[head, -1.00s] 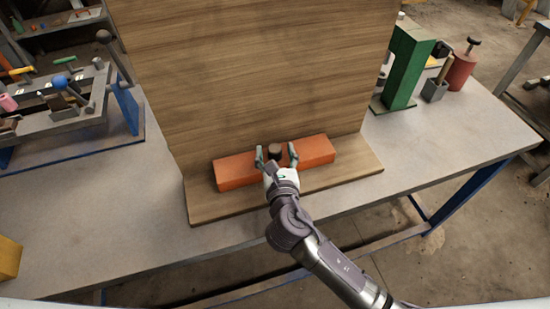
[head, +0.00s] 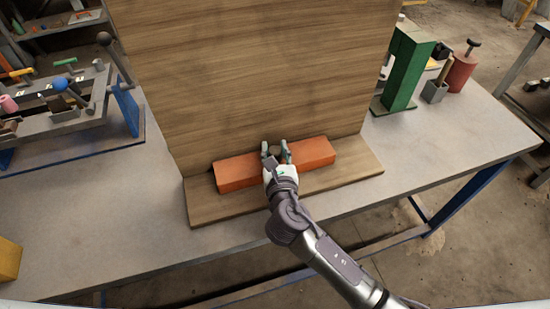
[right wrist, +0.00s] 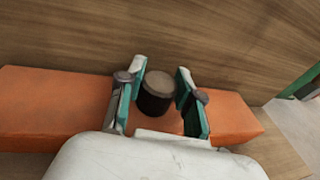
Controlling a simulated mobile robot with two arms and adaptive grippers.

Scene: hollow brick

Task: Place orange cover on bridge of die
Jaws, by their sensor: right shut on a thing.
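The orange cover (head: 238,172) is a long block lying on the wooden ledge at the foot of an upright wooden board. It also shows in the right wrist view (right wrist: 50,105). A dark round knob (right wrist: 157,92) stands at its middle. My right gripper (head: 276,153) is shut on this knob, one finger on each side; it also shows in the right wrist view (right wrist: 160,100). In the head view the fingers partly hide the knob. I cannot tell for sure which thing is the die or its bridge. My left gripper is out of view.
The wooden board (head: 250,75) rises right behind the cover. A blue-legged rack (head: 75,122) with handled tools stands at left, a green post (head: 403,70) and a red weight (head: 461,70) at right. A yellow block (head: 8,258) sits at lower left. The grey tabletop (head: 110,220) is clear in front.

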